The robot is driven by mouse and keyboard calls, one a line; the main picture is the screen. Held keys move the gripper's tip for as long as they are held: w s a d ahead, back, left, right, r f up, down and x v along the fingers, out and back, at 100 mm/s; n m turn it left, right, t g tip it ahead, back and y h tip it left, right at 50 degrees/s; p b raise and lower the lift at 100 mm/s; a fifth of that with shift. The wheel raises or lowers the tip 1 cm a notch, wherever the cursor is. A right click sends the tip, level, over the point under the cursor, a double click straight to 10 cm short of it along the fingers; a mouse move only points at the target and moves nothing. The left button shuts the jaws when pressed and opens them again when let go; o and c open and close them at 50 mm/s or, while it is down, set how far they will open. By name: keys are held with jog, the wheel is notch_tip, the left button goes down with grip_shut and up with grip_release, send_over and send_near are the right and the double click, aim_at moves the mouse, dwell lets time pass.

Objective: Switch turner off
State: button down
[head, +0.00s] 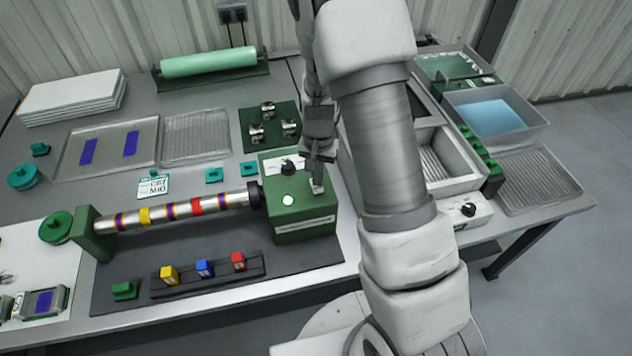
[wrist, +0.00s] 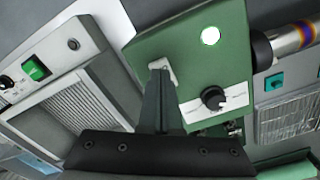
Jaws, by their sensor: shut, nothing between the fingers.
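The turner is a green box (head: 303,218) with a banded metal rod (head: 175,211) running left from it to a green end support. On the box top are a black knob (head: 289,167) on a white plate and a bright white round lamp (head: 288,200). The wrist view shows the lamp (wrist: 210,36) and the knob (wrist: 213,98) clearly. My gripper (head: 317,186) is shut and empty, pointing down at the right part of the box top. Its tips (wrist: 161,72) are by a small pale piece on the box; I cannot tell whether they touch it. The gripper hides part of the top.
A rack (head: 208,283) with yellow, blue and red blocks stands in front of the rod. A white-framed basin with a ribbed inside is right of the turner, partly behind my arm. A green rocker switch (wrist: 36,68) shows in the wrist view.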

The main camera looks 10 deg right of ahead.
jog(key=shift+f+b, duration=0.8)
jog(key=shift+f, duration=0.2)
dwell(0.3)
jog(key=shift+r, duration=0.15)
jog(key=shift+r+p, duration=2.5)
jog(key=shift+r, duration=0.9)
jog(key=shift+r, duration=0.15)
jog(key=s+a+r+n+t+y, duration=0.1)
jog(key=s+r, duration=0.2)
jog(key=r, duration=0.6)
jog(key=s+r+n+t, duration=0.2)
jog(key=s+r, duration=0.2)
jog(key=r, duration=0.5)
jog(key=s+d+r+n+t+h, duration=0.1)
jog(key=s+r+n+t, duration=0.1)
jog(key=s+r, duration=0.7)
jog(key=shift+s+r+n+t, duration=0.3)
jog(key=shift+s+n, duration=0.2)
jog(key=shift+s, duration=1.75)
